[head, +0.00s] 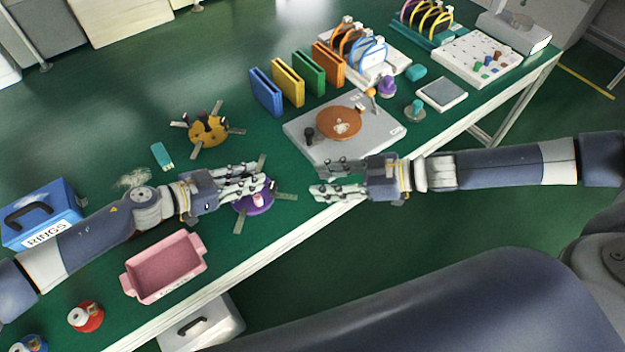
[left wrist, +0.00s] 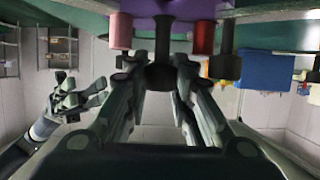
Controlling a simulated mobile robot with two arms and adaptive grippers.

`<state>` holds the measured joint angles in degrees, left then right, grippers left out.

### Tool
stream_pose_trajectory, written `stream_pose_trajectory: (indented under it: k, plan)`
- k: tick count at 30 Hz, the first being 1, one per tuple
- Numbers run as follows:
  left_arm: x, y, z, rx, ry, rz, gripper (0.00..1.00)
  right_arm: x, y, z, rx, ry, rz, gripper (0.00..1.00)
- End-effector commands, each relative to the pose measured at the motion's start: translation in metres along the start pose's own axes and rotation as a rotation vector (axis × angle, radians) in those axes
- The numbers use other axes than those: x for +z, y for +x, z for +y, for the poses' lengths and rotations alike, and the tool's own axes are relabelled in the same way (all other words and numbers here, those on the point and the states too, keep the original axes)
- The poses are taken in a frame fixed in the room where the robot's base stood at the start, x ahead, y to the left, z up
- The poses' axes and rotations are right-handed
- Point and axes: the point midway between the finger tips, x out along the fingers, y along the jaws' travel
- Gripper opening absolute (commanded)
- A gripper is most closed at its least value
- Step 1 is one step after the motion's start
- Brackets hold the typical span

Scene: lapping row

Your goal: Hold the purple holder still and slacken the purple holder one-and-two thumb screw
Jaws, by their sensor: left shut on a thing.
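The purple holder (head: 262,211) sits on the green table near its front edge, with flat grey-green arms sticking out around it. My left gripper (head: 262,177) is over it and hides part of it. In the left wrist view the holder's purple body (left wrist: 180,8) is at the top edge, with a pink cylinder (left wrist: 121,31), a red one (left wrist: 203,38) and dark posts beside it. A dark post (left wrist: 163,45) of the holder stands between the left fingers, which are shut on it. My right gripper (head: 316,178) is open and empty, right of the holder. I cannot tell which part is the one-and-two thumb screw.
A yellow holder (head: 208,131) with similar arms stands behind. A grey plate (head: 368,142) with a brown disc lies to the right. Several coloured slabs (head: 309,74) stand at the back.

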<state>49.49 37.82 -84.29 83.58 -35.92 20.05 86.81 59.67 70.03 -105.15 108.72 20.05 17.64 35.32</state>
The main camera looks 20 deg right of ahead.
Motion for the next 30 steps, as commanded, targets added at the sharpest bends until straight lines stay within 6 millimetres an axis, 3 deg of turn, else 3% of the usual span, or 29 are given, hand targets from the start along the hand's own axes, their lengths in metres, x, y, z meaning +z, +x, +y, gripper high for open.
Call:
stream_pose_trajectory:
  k: [13,14,16,30]
  plan:
    - [-0.0003,0.0001,0.0002,0.001,0.0,0.0,0.0,0.0001,-0.0038,-0.0006,-0.001,0.001,0.0,0.38]
    - [-0.0003,0.0001,0.0002,0.001,0.0,0.0,0.3,0.0,-0.0038,-0.0005,-0.001,0.001,0.0,0.38]
    - [-0.0003,0.0001,0.0003,0.001,0.0,0.0,0.46,0.0001,-0.0037,-0.0005,-0.001,0.001,0.0,0.38]
    - [0.0005,-0.009,-0.0006,-0.001,0.0,-0.001,0.46,0.0001,-0.0036,-0.0005,-0.001,0.001,0.0,0.38]
